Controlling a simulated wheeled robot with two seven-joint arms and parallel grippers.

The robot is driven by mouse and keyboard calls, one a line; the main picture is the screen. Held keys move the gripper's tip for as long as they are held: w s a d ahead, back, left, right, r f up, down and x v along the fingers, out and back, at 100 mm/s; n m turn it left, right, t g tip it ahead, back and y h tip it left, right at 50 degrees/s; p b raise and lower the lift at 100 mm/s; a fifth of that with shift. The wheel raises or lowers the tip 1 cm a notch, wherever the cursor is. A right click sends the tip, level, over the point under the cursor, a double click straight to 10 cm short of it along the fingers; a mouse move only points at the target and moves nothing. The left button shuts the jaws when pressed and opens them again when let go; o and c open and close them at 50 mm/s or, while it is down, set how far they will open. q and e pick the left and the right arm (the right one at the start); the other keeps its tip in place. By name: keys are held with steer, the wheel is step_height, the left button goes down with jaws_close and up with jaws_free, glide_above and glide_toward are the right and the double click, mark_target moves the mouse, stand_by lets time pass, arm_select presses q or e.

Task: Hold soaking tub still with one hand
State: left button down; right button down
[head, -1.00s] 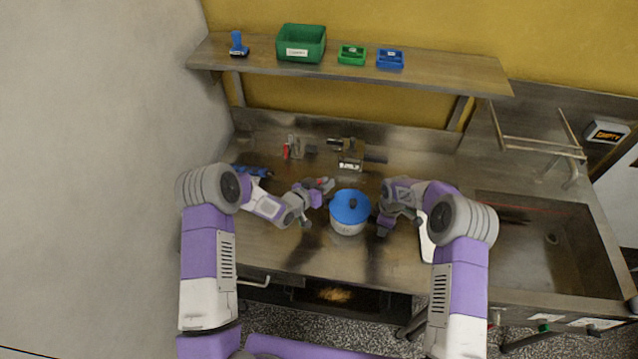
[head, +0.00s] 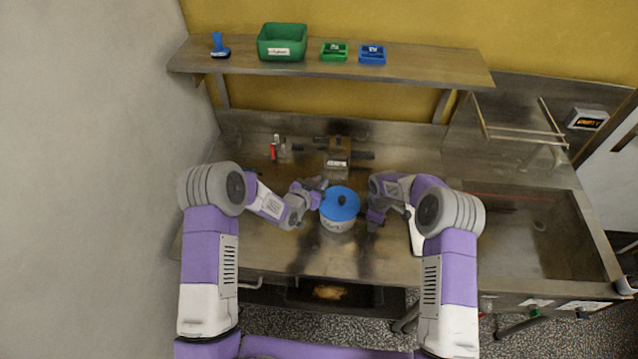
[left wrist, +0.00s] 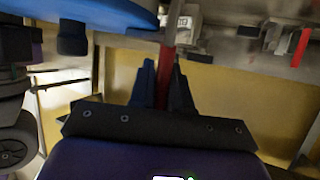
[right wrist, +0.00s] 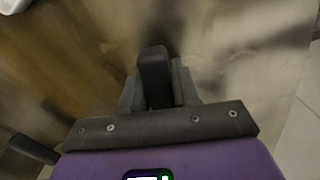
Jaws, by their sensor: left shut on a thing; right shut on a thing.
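A white tub with a blue lid (head: 340,204) and a dark knob, probably the soaking tub, stands upright on the metal counter. The lid and knob also show at the top of the left wrist view (left wrist: 85,8). My left gripper (head: 320,188) is at the tub's upper left, shut on a slim red thing (left wrist: 167,80) with a pale part. My right gripper (head: 373,221) is close to the tub's right side. In the right wrist view its jaws are shut on a dark, blunt-ended piece (right wrist: 155,75); whether it belongs to the tub is unclear.
A fixture (head: 338,155) and a small red item (head: 274,153) stand at the counter's back. The shelf above holds a green bin (head: 282,40), small green and blue trays, and a blue tool. A sink (head: 530,235) is at right. The front counter is clear.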

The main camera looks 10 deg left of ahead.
arm_select(q)
steer(key=c, duration=1.1)
jaws_free()
steer(key=shift+c, duration=0.2)
steer(key=v, duration=1.2)
arm_select(e)
steer(key=c, duration=0.8)
jaws_free()
steer(key=shift+o, duration=0.2)
